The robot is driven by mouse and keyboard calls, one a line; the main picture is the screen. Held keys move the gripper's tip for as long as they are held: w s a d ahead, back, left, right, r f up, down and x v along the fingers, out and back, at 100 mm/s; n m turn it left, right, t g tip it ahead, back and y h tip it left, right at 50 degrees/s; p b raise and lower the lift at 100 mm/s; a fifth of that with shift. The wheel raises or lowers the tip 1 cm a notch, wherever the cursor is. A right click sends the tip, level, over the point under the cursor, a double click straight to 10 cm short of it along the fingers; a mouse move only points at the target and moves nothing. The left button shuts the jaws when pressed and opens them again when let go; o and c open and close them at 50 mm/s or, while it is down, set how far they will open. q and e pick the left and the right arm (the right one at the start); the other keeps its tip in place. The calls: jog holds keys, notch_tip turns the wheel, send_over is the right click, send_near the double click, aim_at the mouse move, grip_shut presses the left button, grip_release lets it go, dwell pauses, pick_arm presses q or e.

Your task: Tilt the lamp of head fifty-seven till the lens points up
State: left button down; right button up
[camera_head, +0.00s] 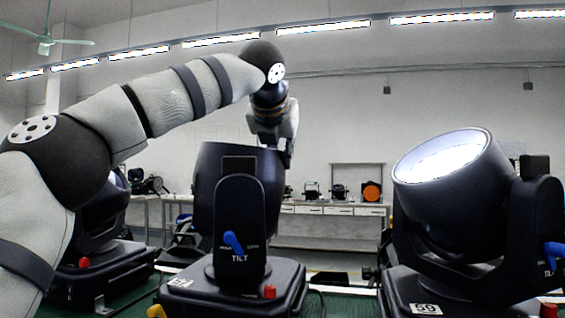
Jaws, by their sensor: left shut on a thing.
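The middle moving head stands on a black base (232,290) with a small white label that seems to read fifty-seven. Its black lamp barrel (205,190) stands nearly upright in the yoke (239,215), top rim high. The lens face itself is not visible from here. A blue lever (233,243) sits on the yoke above the word TILT. My left gripper (281,138) reaches over from the left and is at the far right side of the barrel's rim, shut on the lamp; its fingertips are partly hidden behind the barrel. My right gripper is out of view.
At right, a head labelled 59 (427,309) has its lamp (455,180) tilted, with a bright lens facing up and left. Another head (100,270) stands at left, partly behind my arm. Behind are white benches (330,209) with small lamps.

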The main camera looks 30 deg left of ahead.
pick_arm(q)
jog(key=shift+s+a+r, duration=0.35)
jog(key=shift+a+r, duration=0.1)
jog(key=shift+r, duration=0.25)
jog(key=c, duration=1.8)
grip_release()
jog(key=shift+o, duration=0.7)
jog(key=shift+a+f, duration=0.1)
jog(key=shift+a, duration=0.05)
jog(key=v, duration=1.2)
